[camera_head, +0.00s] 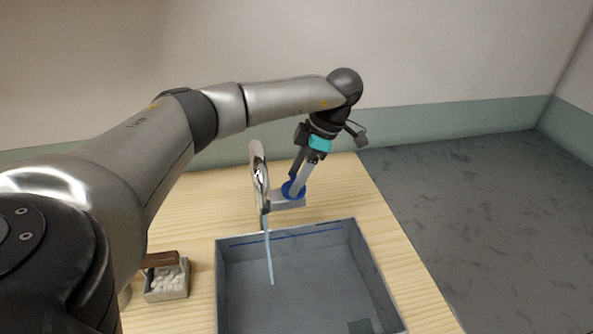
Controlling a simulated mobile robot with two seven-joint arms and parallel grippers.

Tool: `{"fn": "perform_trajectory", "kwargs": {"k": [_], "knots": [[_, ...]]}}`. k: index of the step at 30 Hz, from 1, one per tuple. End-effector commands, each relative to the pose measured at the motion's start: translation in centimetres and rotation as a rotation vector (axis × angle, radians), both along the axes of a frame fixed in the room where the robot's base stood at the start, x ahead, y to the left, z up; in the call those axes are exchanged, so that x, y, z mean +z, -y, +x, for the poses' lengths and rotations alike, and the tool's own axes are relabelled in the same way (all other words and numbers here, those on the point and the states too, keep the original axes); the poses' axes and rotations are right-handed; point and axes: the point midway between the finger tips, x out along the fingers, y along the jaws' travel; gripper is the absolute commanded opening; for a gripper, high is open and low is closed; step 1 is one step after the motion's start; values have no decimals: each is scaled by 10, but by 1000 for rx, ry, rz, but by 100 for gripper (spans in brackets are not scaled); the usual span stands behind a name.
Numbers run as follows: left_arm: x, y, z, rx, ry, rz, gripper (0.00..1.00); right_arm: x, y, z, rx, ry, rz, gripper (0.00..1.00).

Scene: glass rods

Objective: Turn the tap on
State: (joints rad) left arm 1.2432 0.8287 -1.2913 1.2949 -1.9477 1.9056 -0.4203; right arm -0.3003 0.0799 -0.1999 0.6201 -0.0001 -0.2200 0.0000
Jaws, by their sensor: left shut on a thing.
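The tap (258,160) has a shiny, curved metal spout standing behind the basin (366,250). A thin pale-blue stream (268,255) runs from the spout's end down into the grey basin. The tap's grey block (290,203) with a blue ring is to the right of the spout. My left gripper (297,182) reaches down from above and is shut at the blue ring, on what seems to be the tap handle; the fingers partly hide it. My right gripper is not in view.
The basin is set in a pale wooden table. A small grey box (168,284) with white pieces and a brown part stands left of the basin. The table's right side is bare, with grey floor (480,200) beyond. My left arm covers the left side.

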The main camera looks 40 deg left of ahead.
Motion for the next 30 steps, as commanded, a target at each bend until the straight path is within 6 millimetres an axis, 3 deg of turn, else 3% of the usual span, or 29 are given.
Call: {"fn": "perform_trajectory", "kwargs": {"k": [10,27,28,30], "knots": [[1,-1,1,148,1,0,10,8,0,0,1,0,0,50],[1,-1,1,179,3,0,10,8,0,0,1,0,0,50],[1,-1,1,179,3,0,68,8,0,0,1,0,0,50],[1,-1,1,179,3,0,76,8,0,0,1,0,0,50]]}}
